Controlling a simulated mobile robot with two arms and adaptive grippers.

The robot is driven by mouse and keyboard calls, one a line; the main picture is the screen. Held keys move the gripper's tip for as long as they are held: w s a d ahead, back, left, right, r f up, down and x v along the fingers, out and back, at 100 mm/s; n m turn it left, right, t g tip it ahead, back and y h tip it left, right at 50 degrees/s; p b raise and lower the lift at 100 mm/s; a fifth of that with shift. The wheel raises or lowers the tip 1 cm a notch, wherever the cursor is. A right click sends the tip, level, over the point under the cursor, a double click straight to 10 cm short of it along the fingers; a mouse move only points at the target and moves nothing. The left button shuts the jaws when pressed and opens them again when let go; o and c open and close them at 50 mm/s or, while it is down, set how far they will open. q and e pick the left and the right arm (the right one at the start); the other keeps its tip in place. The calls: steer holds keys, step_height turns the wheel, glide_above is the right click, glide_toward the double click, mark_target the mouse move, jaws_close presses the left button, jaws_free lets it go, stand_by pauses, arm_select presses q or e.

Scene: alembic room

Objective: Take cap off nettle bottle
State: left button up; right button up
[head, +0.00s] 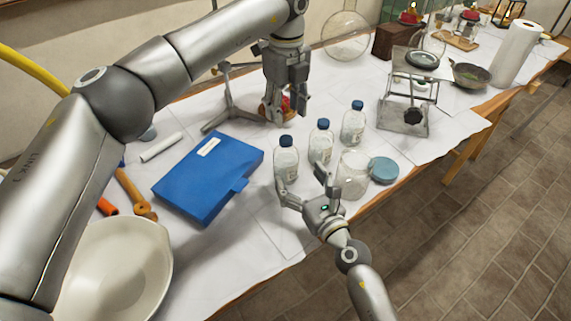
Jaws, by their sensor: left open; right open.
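Three clear bottles with dark blue caps stand upright in a slanting row on the table: a left bottle (286,163), a middle bottle (320,146) and a right bottle (353,125). Their labels are too small to read, so I cannot tell which is nettle. All three caps are on. My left gripper (287,117) is open, pointing down behind the left bottle, with a small red thing close by it. My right gripper (303,180) is open at the front of the left and middle bottles, its fingers spread. I cannot tell whether it touches a bottle.
A glass jar (352,176) stands right of my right gripper, beside a round blue-grey lid (383,170). A blue case (208,178) lies left of the bottles. A metal stand (231,112) is behind.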

mark_target(292, 168)
arm_select(q)
steer(key=shift+w+a+f, duration=0.1)
steer(key=shift+w, duration=0.1)
arm_select(e)
steer(key=x, duration=0.6)
steer(key=shift+f, duration=0.1)
arm_select(q)
steer(key=shift+s, duration=0.1)
arm_select(e)
steer(key=shift+x, duration=0.9)
steer(key=shift+c, duration=0.3)
